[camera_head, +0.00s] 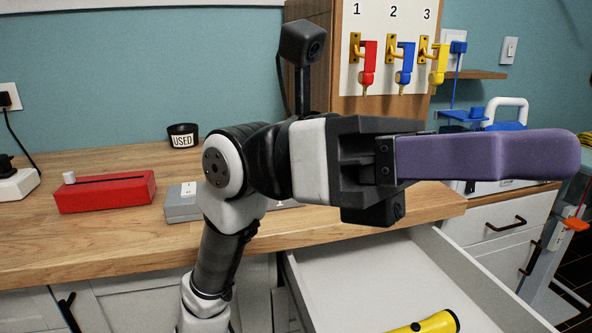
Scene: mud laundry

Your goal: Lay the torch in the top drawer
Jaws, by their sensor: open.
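The yellow torch (428,323) lies in the open top drawer (352,275), at the bottom edge of the camera view. Its near part is cut off by the frame. It appears to rest on the drawer's pale floor. The drawer is pulled out from under the wooden worktop. My gripper (555,155) is above the drawer, well clear of the torch, with its purple finger pointing right. The gripper is seen side-on, open and empty; one finger hides the other.
On the worktop (110,245) stand a red box (105,191), a grey box (183,204) partly behind my arm, and a black "USED" pot (182,136). A blue and white case (505,115) stands at right.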

